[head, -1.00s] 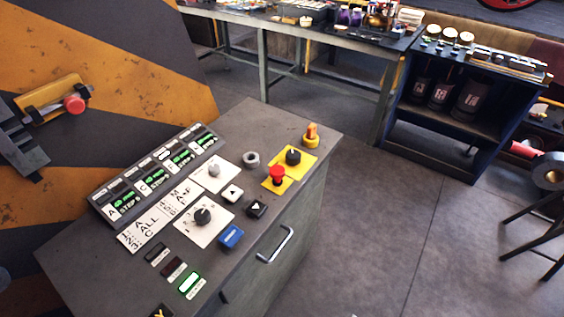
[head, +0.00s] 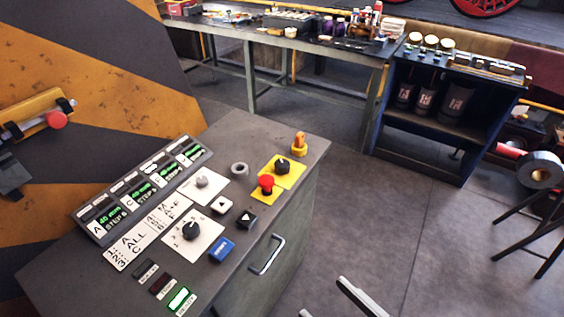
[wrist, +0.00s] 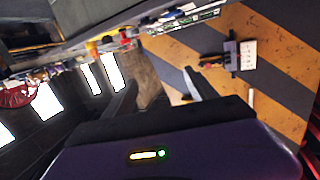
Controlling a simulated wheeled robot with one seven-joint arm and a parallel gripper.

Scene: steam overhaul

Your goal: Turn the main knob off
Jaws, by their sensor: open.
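The control cabinet (head: 262,135) stands at the left of the head view. On its top, a black knob (head: 282,167) sits on a yellow plate, just behind a red mushroom button (head: 267,183). Another black knob (head: 191,231) sits on a white plate nearer the front, with a smaller grey knob (head: 202,182) behind it. No readable label shows which is the main knob. My gripper (head: 322,296) enters at the bottom edge, right of the cabinet and apart from the knobs. In the wrist view its fingers (wrist: 160,78) are spread and empty.
Green displays (head: 112,213) line the cabinet's left side. An orange-and-yellow part (head: 299,145) stands at its back corner, and a handle (head: 267,255) juts from its right side. A workbench (head: 250,45) and blue shelf (head: 440,140) stand behind. Floor right of the cabinet is clear.

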